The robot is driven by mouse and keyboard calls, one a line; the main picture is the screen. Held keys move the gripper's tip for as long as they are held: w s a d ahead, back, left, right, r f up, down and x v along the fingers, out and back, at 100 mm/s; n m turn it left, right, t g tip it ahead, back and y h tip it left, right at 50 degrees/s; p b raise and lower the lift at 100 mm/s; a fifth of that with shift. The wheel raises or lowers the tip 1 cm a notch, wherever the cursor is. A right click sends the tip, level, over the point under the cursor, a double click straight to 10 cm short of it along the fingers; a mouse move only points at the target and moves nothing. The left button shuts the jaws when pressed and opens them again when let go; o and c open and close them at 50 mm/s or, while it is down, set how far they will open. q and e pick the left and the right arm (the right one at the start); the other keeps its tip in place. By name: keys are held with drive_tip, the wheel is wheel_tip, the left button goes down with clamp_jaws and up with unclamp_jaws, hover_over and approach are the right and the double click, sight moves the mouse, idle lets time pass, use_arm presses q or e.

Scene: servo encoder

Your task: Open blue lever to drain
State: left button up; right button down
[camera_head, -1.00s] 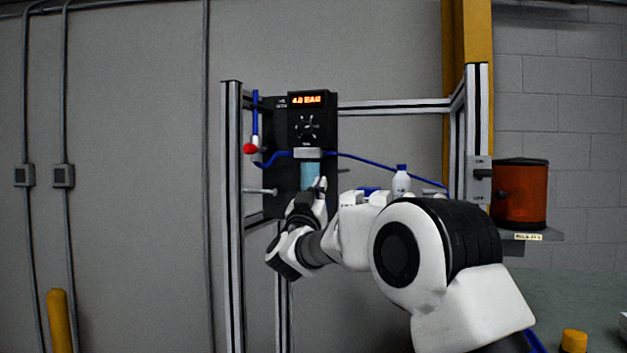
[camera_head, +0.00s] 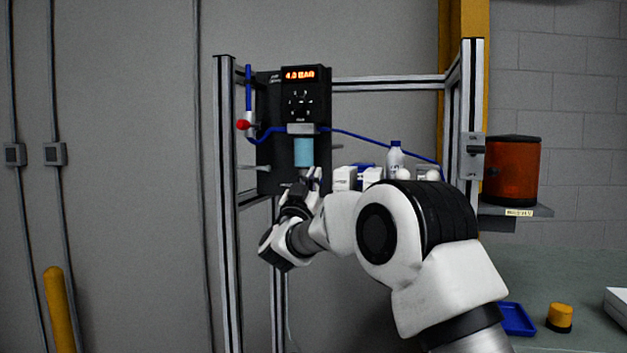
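A black unit (camera_head: 268,165) with a lit orange display (camera_head: 301,74) is mounted on the metal frame. A light blue cylinder (camera_head: 304,152) hangs below its white block. My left gripper is not in view.
A blue tube (camera_head: 375,141) runs across the frame, near a red knob (camera_head: 243,125) at left. A white bottle (camera_head: 395,160) and white boxes (camera_head: 345,178) stand behind my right arm. An orange container (camera_head: 512,170) sits on a right shelf. A blue tray (camera_head: 517,319) lies lower right.

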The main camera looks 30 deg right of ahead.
drive_tip(key=shift+f+m+g, duration=0.2)
drive_tip(key=shift+m+g, duration=0.2)
drive_tip(key=a+f+m+g+h+b, duration=0.1)
drive_tip(key=a+f+m+g+b, duration=0.3)
drive_tip(key=m, duration=1.3)
drive_tip(key=a+f+g, duration=0.3)
drive_tip(key=a+g, duration=0.3)
drive_tip(key=a, duration=0.3)
drive_tip(key=shift+s+m, duration=0.35)
drive_tip(key=shift+m, duration=0.05)
drive_tip(key=shift+f, duration=0.1)
